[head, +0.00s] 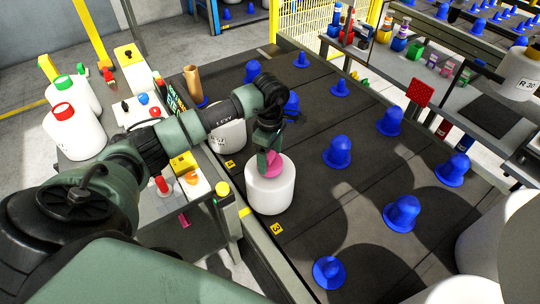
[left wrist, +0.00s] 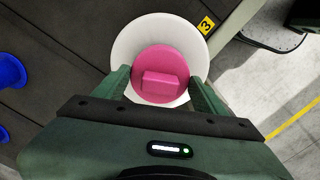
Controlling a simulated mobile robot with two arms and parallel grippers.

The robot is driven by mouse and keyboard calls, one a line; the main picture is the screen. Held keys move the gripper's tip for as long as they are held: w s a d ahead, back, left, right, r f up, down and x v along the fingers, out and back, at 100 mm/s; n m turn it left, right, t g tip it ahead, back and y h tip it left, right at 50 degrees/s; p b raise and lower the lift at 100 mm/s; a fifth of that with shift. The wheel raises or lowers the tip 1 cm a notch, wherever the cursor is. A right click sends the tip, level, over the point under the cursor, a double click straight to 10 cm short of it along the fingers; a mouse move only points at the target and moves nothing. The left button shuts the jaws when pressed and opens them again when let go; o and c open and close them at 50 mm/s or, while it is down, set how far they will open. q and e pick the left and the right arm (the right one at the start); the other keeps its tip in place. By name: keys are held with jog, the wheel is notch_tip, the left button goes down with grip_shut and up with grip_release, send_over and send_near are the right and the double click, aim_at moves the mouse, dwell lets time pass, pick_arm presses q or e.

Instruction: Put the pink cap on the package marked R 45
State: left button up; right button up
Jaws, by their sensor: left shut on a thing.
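A white bobbin package (head: 270,190) stands upright on the dark surface beside the yellow tag with a 3. No label shows on its visible side. The pink cap (head: 272,163) is at the middle of the package's top; the left wrist view shows the cap (left wrist: 168,75) as a disc with a raised block, over the white package top (left wrist: 128,48). My left gripper (head: 267,160) points down over the package and is shut on the cap. I cannot tell whether the cap touches the package. My right gripper is not in view.
Another white package (head: 228,135), its label partly hidden by my arm, stands behind. Several blue pegs, such as one (head: 338,152), stand on the dark surface. A package marked R 30 (head: 519,80) is at the far right. A side table (head: 205,210) is left.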

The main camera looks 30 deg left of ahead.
pick_arm(q)
jog(key=shift+f+b, duration=0.3)
jog(key=o, duration=1.4)
jog(key=shift+r+b, duration=0.6)
jog(key=shift+r, duration=3.35)
